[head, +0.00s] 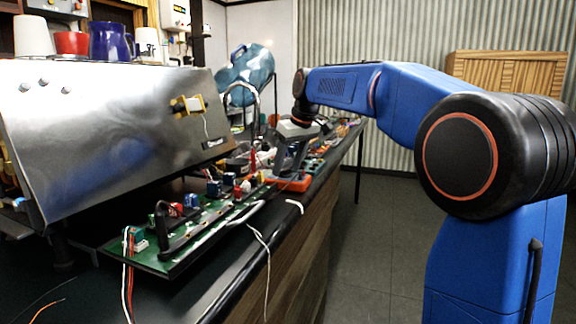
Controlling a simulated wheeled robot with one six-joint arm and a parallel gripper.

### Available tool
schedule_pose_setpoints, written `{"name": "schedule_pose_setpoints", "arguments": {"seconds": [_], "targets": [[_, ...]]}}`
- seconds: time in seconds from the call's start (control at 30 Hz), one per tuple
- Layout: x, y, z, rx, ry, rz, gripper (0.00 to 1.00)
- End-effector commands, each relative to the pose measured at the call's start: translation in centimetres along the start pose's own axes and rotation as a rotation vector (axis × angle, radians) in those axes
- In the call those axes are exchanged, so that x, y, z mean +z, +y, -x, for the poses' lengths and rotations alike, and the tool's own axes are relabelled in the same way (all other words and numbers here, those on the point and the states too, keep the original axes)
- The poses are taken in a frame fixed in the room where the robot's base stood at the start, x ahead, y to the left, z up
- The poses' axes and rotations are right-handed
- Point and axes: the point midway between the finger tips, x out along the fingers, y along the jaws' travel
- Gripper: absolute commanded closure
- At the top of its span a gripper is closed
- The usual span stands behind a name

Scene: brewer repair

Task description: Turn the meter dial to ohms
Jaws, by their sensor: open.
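What looks like the meter is an orange-edged device (293,184) lying on the dark counter, just past the green circuit board. Its dial cannot be made out; my gripper and the small size hide its face. My gripper (287,166) points down at the end of the blue arm, just above the orange-edged device. It is open, with nothing seen between its fingers. Whether a finger touches the device cannot be told from here.
A large steel brewer housing (110,135) stands on the left, with cups on top. A green circuit board (185,240) with parts and loose wires lies in front. More small parts crowd the counter beyond. The floor (375,255) to the right is clear.

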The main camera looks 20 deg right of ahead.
Motion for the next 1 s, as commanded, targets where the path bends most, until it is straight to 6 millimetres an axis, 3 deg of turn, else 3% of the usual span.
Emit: {"name": "schedule_pose_setpoints", "arguments": {"seconds": [0.23, 0.4, 0.77, 1.0], "targets": [[0.00, 0.00, -0.05, 0.000, 0.000, 0.000, 0.47], [0.00, 0.00, -0.03, 0.000, 0.000, 0.000, 0.88], [0.00, -0.09, 0.00, 0.014, 0.000, -0.035, 0.88], [-0.06, -0.38, 0.01, 0.067, 0.001, -0.159, 0.88]]}}
